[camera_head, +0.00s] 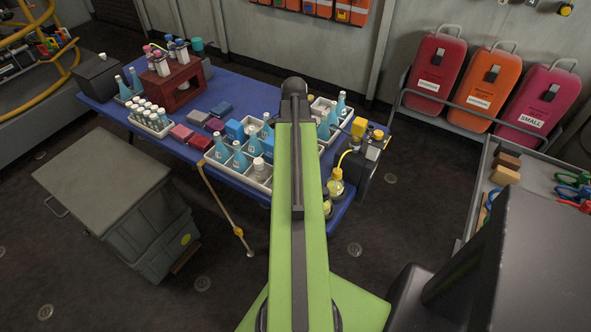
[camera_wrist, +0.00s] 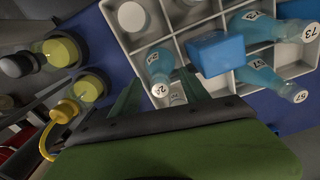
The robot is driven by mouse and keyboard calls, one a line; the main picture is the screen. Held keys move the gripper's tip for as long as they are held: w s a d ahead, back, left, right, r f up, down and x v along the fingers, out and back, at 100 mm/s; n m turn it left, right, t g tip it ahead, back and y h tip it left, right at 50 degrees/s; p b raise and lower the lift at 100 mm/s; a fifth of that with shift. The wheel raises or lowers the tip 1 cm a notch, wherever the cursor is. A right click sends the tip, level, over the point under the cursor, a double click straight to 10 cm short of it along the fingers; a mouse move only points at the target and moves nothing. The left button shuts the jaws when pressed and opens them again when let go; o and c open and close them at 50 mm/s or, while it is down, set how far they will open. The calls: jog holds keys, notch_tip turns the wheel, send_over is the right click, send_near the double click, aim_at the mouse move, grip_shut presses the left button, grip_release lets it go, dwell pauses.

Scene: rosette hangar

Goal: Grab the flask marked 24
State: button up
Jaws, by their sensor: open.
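In the wrist view, a pale blue flask (camera_wrist: 160,64) with a white top that appears to read 24 stands in a compartment of a white divided tray (camera_wrist: 222,84). My gripper (camera_wrist: 158,96) is open, its dark green fingers pointing toward the tray. The flask top lies between the fingers in the picture; I see no clear contact, and depth is hard to judge. In the head view, my green arm reaches over the blue table (camera_head: 215,92) and hides part of the tray (camera_head: 262,184); I cannot tell which flask there is 24.
A blue box (camera_wrist: 216,53) and flasks marked 73 (camera_wrist: 262,27) and 57 (camera_wrist: 262,74) are right of it in the wrist view. A white-capped bottle (camera_wrist: 131,17) is above it. Yellow flasks (camera_wrist: 62,50) stand left, outside the tray. A grey bin (camera_head: 125,205) stands before the table.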

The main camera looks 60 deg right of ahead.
jog(key=shift+f, duration=0.2)
jog(key=shift+c, duration=0.2)
grip_shut()
dwell(1.1)
